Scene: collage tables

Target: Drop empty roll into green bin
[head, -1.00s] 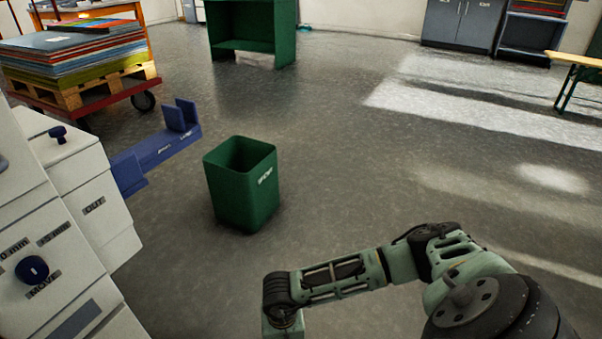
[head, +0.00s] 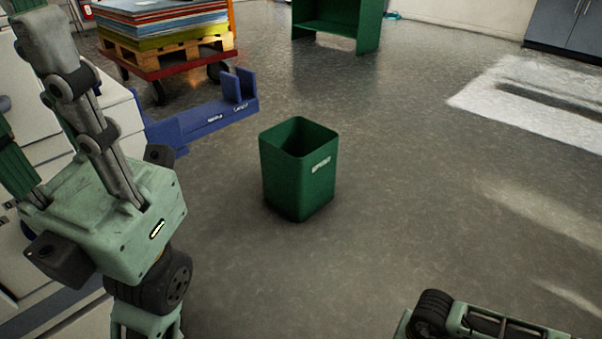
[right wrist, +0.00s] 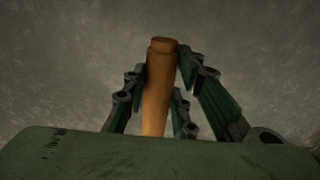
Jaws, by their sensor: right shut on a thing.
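The empty roll (right wrist: 158,90), an orange-brown tube, shows in the right wrist view. It stands lengthwise between the fingers of my right gripper (right wrist: 170,72), which is shut on it. Grey floor shows behind it. The green bin (head: 298,172) stands upright on the floor near the middle of the head view, its top open; its bottom inside is not visible. My left gripper (head: 28,70) is at the left of the head view, fingers pointing up and spread apart, empty. The right gripper and the roll are outside the head view; only part of my right arm shows at the lower right.
A white machine (head: 50,150) with a blue arm (head: 200,122) stands left of the bin. A red cart (head: 190,62) with a pallet of stacked sheets is behind it. A green shelf (head: 338,28) stands at the back. The floor right of the bin is clear.

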